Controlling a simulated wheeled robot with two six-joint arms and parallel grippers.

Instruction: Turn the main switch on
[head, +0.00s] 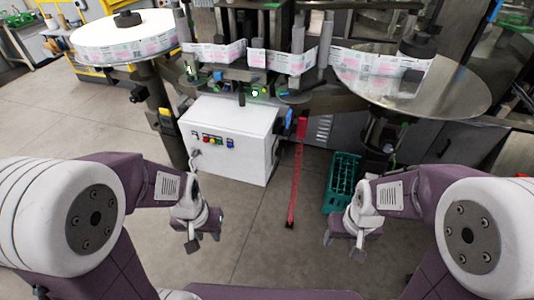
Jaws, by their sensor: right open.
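A white control box (232,143) stands below the labelling machine in the head view. Its front carries a row of small coloured buttons (212,140). A blue part (289,120) sticks out at the box's right side, with a red part (302,125) beside it. I cannot tell which of these is the main switch or how it is set. My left gripper (203,241) hangs in front of and below the box, apart from it, with its fingers apart and empty. My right gripper (343,247) is open and empty, to the right of and below the box.
A green crate (342,181) stands on the floor behind my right gripper. A label reel (122,38) is at upper left and a metal disc (450,88) at upper right. A red strip (295,185) runs down beside the box. Floor between my grippers is clear.

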